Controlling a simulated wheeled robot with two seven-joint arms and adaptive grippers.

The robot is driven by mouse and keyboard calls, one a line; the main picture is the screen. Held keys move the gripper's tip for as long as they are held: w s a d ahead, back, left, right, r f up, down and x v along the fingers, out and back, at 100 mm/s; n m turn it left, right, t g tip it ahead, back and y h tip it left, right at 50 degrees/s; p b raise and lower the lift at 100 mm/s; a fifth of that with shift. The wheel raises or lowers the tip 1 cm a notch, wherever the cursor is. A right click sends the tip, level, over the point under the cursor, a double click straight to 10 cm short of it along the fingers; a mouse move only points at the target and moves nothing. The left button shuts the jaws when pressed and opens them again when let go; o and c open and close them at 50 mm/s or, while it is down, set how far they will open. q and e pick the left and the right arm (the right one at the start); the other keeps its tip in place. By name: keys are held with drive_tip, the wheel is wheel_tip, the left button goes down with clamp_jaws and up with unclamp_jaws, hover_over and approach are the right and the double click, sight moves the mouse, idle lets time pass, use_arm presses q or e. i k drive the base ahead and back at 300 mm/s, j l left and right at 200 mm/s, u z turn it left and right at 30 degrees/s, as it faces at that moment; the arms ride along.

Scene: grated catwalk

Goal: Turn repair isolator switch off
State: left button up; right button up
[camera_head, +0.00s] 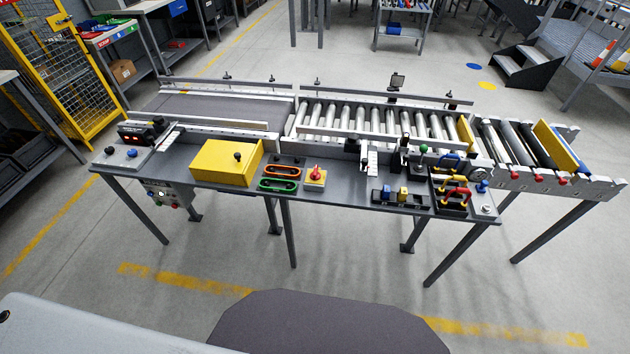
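Neither gripper shows in the view.
A roller conveyor (370,119) runs behind the bench, with low rails along it. Black and yellow fixtures (402,197) and red-handled tools (457,195) crowd the bench's right end. A yellow cage (62,75) stands at the left. The floor before the bench is clear.

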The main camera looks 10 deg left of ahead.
sight(315, 175)
drive_tip(key=j+z, duration=0.35)
drive_tip(key=k+j+z, duration=0.15)
drive_tip(key=z, duration=0.2)
drive_tip(key=k+j+z, duration=0.15)
drive_tip(key=j+z, duration=0.15)
